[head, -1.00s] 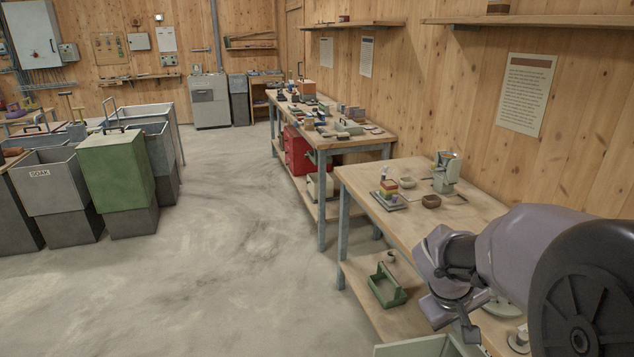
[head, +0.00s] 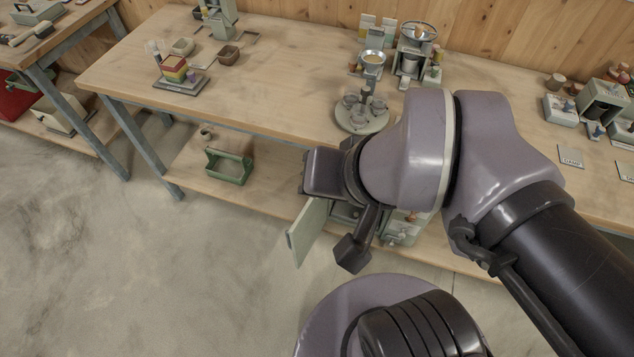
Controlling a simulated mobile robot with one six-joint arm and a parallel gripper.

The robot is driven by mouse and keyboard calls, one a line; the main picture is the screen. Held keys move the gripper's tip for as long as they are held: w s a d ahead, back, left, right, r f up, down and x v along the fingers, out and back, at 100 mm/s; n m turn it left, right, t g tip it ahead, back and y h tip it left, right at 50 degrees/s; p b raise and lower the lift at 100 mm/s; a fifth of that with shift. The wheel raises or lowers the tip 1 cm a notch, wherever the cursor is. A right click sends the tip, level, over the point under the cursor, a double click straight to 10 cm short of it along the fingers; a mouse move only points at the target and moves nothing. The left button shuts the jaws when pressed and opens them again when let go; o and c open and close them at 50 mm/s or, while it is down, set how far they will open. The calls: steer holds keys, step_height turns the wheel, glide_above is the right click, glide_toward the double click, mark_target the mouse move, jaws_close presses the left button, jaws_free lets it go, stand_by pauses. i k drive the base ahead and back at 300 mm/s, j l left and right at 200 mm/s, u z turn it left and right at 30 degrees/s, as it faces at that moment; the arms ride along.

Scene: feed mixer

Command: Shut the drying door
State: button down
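A pale green door (head: 308,232) stands swung open from a small pale green cabinet (head: 400,228) on the lower shelf, jutting out past the shelf's front edge. I take it for the drying door, but I see no label. My gripper (head: 340,208) is just above and to the right of the door, in front of the cabinet. My arm and gripper hide much of the cabinet, its opening and the door's hinge side. My fingertips do not show clearly, so I cannot tell whether they are open or touching the door.
A wooden bench (head: 270,92) runs above the lower shelf (head: 190,178). A round tray with metal cups (head: 362,118) sits on the bench behind my gripper. A green open caddy (head: 228,167) stands on the shelf to the left. The concrete floor (head: 150,275) in front is clear.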

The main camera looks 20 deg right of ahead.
mark_target(302, 234)
steer(key=i+j+z, duration=0.15)
steer(key=j+z, duration=0.7)
steer(key=j, duration=0.2)
steer(key=j+z, duration=0.45)
steer(key=k+j+z, duration=0.15)
steer(key=j+z, duration=0.3)
steer(key=j, duration=0.15)
steer(key=j+u, duration=0.2)
steer(key=u, duration=0.25)
